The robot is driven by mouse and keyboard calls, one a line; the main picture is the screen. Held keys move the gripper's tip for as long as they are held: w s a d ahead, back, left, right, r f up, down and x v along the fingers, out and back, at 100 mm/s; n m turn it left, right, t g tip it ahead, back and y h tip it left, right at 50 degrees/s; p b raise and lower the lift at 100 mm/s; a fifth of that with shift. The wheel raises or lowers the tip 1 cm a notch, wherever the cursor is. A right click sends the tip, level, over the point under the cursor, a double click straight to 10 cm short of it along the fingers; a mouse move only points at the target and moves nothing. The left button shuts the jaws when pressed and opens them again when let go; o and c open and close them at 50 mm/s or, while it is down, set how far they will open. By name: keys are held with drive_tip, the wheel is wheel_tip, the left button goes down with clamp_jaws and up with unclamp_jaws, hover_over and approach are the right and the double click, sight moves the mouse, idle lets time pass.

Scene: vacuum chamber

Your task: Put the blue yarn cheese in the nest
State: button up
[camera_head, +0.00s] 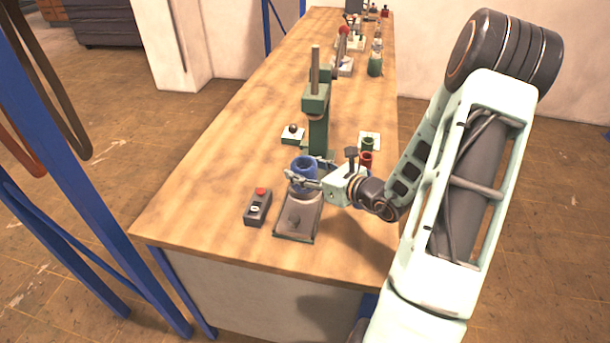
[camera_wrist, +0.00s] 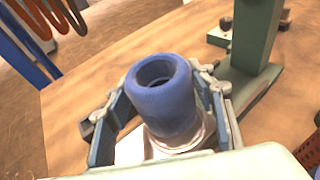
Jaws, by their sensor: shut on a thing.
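The blue yarn cheese (camera_head: 304,164) is a short, thick blue cylinder with a hole in its top. My gripper (camera_head: 305,181) is shut on it, with one finger on each side. In the wrist view the cheese (camera_wrist: 163,92) is upright or slightly tilted between the fingers. A pale round part (camera_wrist: 196,138) shows just below it and may be the nest; I cannot tell whether they touch. In the head view, the gripper and cheese hide the place below them.
A green press column (camera_head: 318,125) stands just behind the cheese. A grey base plate (camera_head: 296,230) lies in front, with a control box with a red button (camera_head: 257,207) to its left. Red (camera_head: 366,159) and green (camera_head: 367,143) cylinders stand right. The wooden bench (camera_head: 205,170) is clear at left.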

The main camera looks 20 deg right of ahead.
drive_tip(key=shift+d+f, duration=0.15)
drive_tip(key=shift+f, duration=0.95)
drive_tip(key=shift+f, duration=0.2)
drive_tip(key=o, duration=1.3)
drive_tip(key=shift+c, duration=0.2)
drive_tip(key=shift+r, duration=0.1)
drive_tip(key=shift+r, duration=0.25)
drive_tip(key=v, duration=1.2)
drive_tip(key=shift+b, duration=0.3)
